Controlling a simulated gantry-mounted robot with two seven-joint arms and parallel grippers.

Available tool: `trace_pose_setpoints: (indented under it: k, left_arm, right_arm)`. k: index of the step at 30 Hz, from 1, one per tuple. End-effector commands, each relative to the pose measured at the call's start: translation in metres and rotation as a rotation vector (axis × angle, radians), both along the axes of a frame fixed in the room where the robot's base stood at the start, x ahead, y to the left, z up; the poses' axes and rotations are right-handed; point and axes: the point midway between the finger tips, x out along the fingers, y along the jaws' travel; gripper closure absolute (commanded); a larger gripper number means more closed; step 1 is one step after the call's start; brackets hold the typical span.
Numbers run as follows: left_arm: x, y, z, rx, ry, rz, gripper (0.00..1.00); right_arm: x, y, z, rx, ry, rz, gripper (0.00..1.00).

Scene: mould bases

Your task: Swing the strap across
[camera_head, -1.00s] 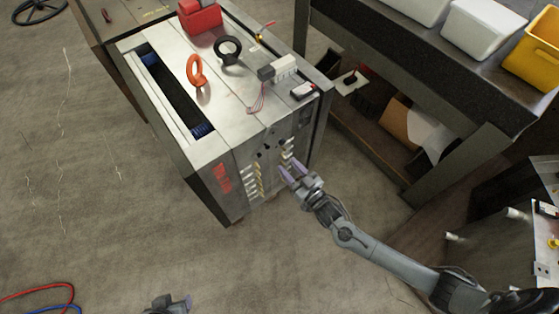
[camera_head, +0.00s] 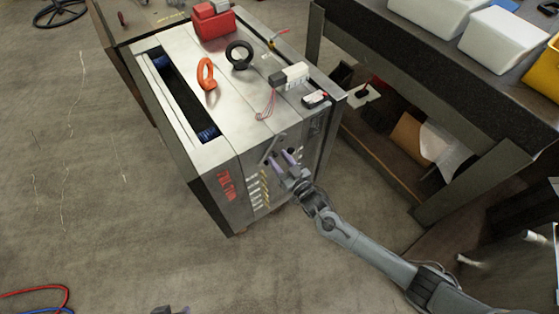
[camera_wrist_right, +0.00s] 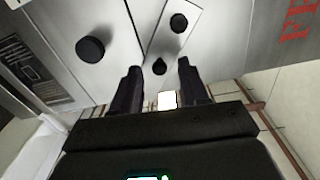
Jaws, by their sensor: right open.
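The strap (camera_head: 270,147) looks like a slim grey plate on the front face of the metal mould base (camera_head: 222,160), near its top edge. In the right wrist view the strap (camera_wrist_right: 164,42) runs slanting, with dark knobs on it. My right gripper (camera_head: 281,160) is at that face, just below the strap. In the wrist view its two dark fingers (camera_wrist_right: 158,82) are apart, with the lower knob between and beyond their tips. Nothing is held; contact cannot be told. Only a tip of my left gripper (camera_head: 170,310) shows at the bottom edge.
A dark workbench (camera_head: 420,50) with bins stands at right. Red and blue hoses (camera_head: 40,292) lie on the floor.

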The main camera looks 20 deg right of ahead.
Motion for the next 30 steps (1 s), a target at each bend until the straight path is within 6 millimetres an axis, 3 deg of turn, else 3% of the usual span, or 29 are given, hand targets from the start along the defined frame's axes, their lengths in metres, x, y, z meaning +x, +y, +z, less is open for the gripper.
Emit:
trace_pose_setpoints:
  k: [11, 20, 30]
  left_arm:
    - [0.0001, -0.0017, -0.0011, -0.008, 0.000, 0.005, 0.57]
    - [0.0003, -0.0032, -0.0010, -0.014, 0.001, 0.009, 0.57]
    - [0.0002, -0.0017, -0.0012, -0.008, 0.001, 0.005, 0.57]
  right_arm:
    - [0.0047, 0.0012, 0.0003, 0.000, 0.000, 0.000, 0.56]
    - [0.0045, 0.0010, 0.0003, 0.000, 0.000, 0.000, 1.00]
    - [0.0044, 0.0008, 0.0002, 0.001, 0.000, 0.000, 1.00]
